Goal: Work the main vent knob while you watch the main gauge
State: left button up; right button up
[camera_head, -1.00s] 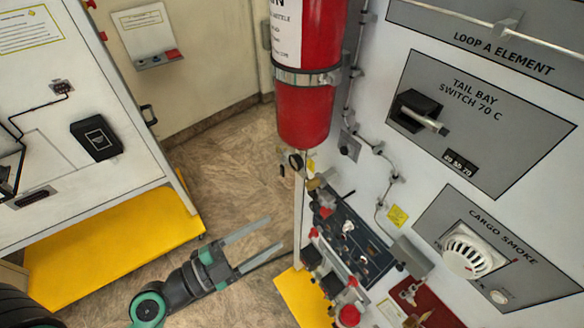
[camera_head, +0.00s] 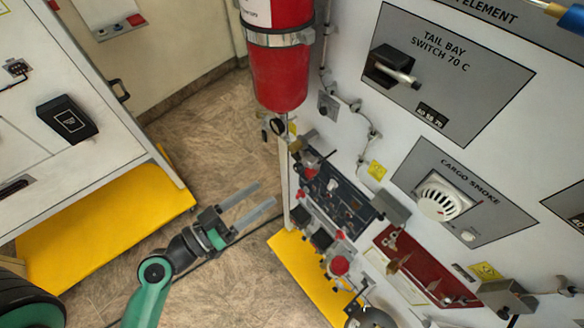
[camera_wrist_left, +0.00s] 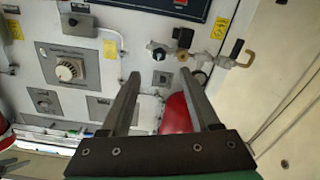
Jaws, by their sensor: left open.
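My left gripper (camera_head: 267,195) is open and empty, in front of the lower panel in the head view. In the left wrist view its two fingers (camera_wrist_left: 159,75) point at the wall, with nothing between the tips. A small round gauge (camera_head: 277,126) hangs just below the red cylinder (camera_head: 280,75); its reading is too small to tell. In the left wrist view a gauge (camera_wrist_left: 158,54) sits beside brass fittings (camera_wrist_left: 197,58). No label marks a vent knob or main gauge legibly, so I cannot tell which fitting is the main vent knob.
A dark control panel (camera_head: 340,190) with switches stands right of the gripper, with a red panel (camera_head: 413,262) beyond it. A smoke detector (camera_head: 440,202) juts from the wall. A yellow-based cabinet (camera_head: 100,225) is at left. Floor (camera_head: 215,135) between is open.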

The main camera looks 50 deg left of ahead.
aim_at(296, 170)
pick_arm(q)
jog(key=w+p, duration=0.2)
jog(key=w, duration=0.3)
jog(key=w+p, duration=0.2)
jog(key=w, duration=0.2)
jog(key=shift+w+a+r, duration=0.1)
jog(key=shift+w+r, duration=0.1)
jog(key=shift+w, duration=0.2)
jog(key=shift+w+f, duration=0.1)
jog(key=shift+w, duration=0.1)
grip_shut()
